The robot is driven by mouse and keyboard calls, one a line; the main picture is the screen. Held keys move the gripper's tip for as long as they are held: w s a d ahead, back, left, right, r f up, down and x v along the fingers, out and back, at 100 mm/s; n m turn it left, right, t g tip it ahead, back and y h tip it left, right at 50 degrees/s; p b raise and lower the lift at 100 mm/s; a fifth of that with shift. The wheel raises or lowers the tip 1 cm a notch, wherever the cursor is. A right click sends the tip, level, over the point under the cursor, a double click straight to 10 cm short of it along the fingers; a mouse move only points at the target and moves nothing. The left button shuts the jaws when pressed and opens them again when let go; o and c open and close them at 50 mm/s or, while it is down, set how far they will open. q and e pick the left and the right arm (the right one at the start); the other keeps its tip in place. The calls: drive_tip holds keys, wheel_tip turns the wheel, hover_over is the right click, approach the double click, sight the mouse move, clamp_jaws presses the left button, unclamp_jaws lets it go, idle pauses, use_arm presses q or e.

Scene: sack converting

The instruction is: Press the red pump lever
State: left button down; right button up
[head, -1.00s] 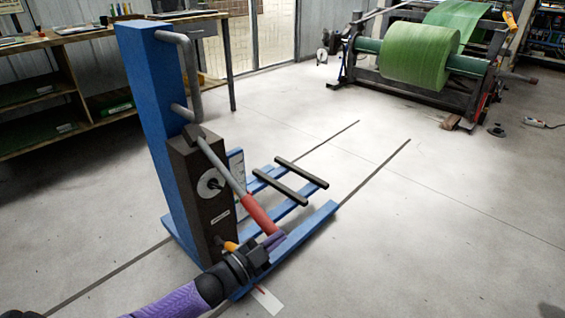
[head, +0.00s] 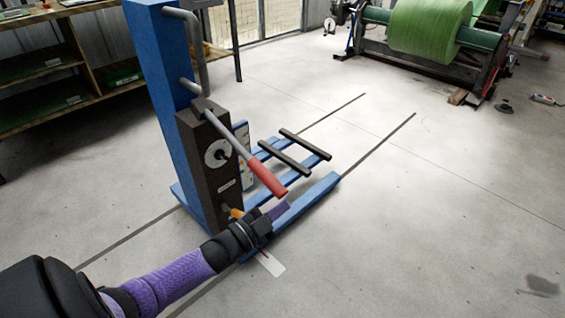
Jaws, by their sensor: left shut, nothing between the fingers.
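The pump lever is a grey rod with a red grip (head: 266,178). It slopes down to the right from the dark pump housing (head: 210,165) on a blue lift (head: 155,50). My left gripper (head: 281,210) has purple fingers and is shut and empty. Its tips show just below the end of the red grip in the head view. I cannot tell whether they touch it; a small gap seems to show between them. My right gripper is out of view.
The lift's blue legs (head: 318,200) and two black crossbars (head: 305,145) reach out over the floor. A wooden shelf (head: 60,100) stands at the left. A machine with a green roll (head: 430,28) stands at the back right.

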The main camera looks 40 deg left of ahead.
use_arm(q)
drive_tip(key=p+v, duration=0.1)
drive_tip(key=v, duration=0.6)
drive_tip(key=shift+s+a+p, duration=0.2)
drive_tip(key=shift+s+p, duration=0.05)
drive_tip(key=shift+p, duration=0.05)
